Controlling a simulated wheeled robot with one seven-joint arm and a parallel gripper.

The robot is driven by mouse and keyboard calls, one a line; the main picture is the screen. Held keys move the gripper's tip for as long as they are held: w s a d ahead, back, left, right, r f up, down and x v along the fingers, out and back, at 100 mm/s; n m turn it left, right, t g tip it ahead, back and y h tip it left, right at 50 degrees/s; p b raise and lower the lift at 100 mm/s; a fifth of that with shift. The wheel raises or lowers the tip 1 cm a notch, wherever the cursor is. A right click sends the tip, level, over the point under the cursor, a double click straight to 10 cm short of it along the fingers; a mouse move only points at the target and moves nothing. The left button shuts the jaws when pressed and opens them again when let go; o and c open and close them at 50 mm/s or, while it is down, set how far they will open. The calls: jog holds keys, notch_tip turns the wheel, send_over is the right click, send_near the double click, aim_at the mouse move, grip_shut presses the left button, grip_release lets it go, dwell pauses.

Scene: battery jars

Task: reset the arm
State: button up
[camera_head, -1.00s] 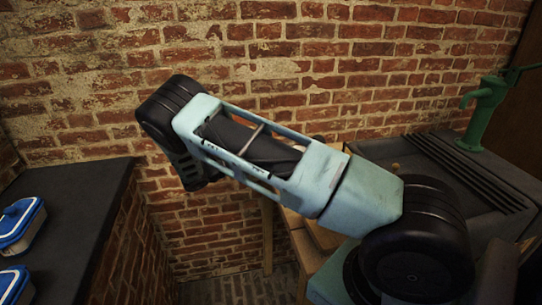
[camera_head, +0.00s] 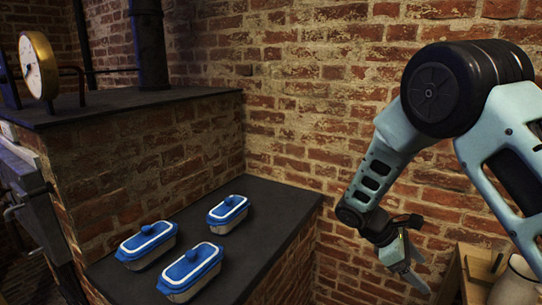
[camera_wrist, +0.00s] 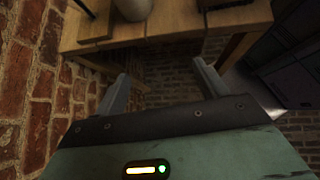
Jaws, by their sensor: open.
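My gripper (camera_head: 415,270) hangs at the end of my arm in the right part of the head view, pointing down and to the right. It is clear of the dark counter (camera_head: 262,206) on its left. In the wrist view my gripper (camera_wrist: 162,88) shows its two fingers spread wide with nothing between them. Beyond the fingers are a brick floor and the legs of a wooden table (camera_wrist: 150,32).
Several blue-lidded containers, such as this one (camera_head: 228,211), stand on the counter. A brick stove (camera_head: 140,150) with a round gauge (camera_head: 40,66) is at left. A brick wall is behind my arm.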

jog(key=s+a+r+m+t+y, duration=0.2)
jog(key=s+a+r+y, duration=0.3)
jog(key=s+a, duration=0.5)
jog(key=s+a+r+m+t+y, duration=0.1)
jog(key=s+a+r+m+y, duration=0.2)
jog(key=s+a, duration=0.6)
jog(key=s+r+y, duration=0.1)
jog(key=s+r, duration=0.1)
jog(key=s, duration=0.4)
jog(key=shift+a+r+t+y, duration=0.4)
